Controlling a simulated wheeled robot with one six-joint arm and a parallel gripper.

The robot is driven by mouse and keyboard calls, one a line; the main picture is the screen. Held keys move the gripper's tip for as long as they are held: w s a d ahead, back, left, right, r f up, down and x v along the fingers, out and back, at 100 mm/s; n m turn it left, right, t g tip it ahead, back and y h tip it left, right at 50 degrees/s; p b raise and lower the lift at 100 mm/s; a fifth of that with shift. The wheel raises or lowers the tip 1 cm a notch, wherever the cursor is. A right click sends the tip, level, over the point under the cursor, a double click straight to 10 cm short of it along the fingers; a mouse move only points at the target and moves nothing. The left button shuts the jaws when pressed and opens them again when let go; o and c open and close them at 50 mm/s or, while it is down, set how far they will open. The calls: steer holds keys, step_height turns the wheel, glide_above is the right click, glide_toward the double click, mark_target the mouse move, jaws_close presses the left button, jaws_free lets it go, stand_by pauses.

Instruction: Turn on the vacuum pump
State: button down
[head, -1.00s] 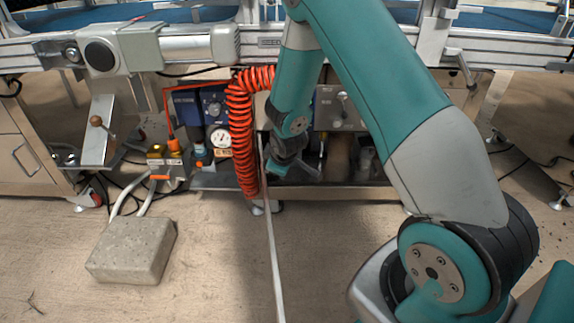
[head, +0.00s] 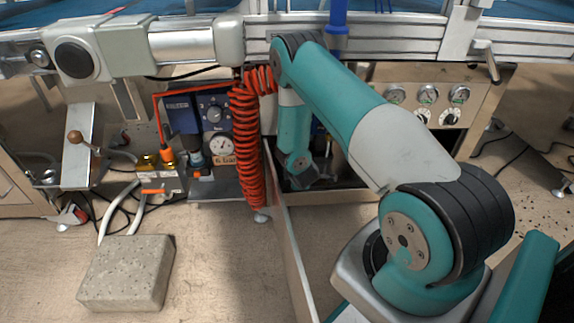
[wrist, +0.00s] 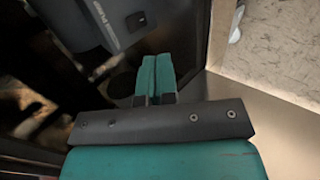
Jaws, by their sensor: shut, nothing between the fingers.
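My gripper (wrist: 156,72) shows in the wrist view with its two teal fingers pressed together and nothing between them. In the head view my arm reaches down under the machine frame, and the fingertips and pump are hidden there.
A coiled orange hose (head: 245,140) hangs left of my arm, beside a blue control unit with a gauge (head: 221,147). An upright thin panel (head: 288,250) stands close by. A gauge panel (head: 425,100) is at right. A concrete block (head: 126,273) lies on the floor.

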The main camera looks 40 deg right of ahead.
steer(key=b+x, duration=0.1)
steer(key=x, duration=0.2)
steer(key=b+x, duration=0.3)
steer(key=x, duration=0.2)
steer(key=shift+w+a+f, duration=0.25)
steer(key=shift+f, duration=0.1)
steer(key=w+d+b, duration=0.1)
steer(key=w+d+f+b, duration=0.1)
steer(key=w, duration=0.1)
steer(key=shift+w+d+r+b, duration=0.15)
steer(key=shift+w+d+b, duration=0.2)
steer(key=shift+w+d, duration=0.1)
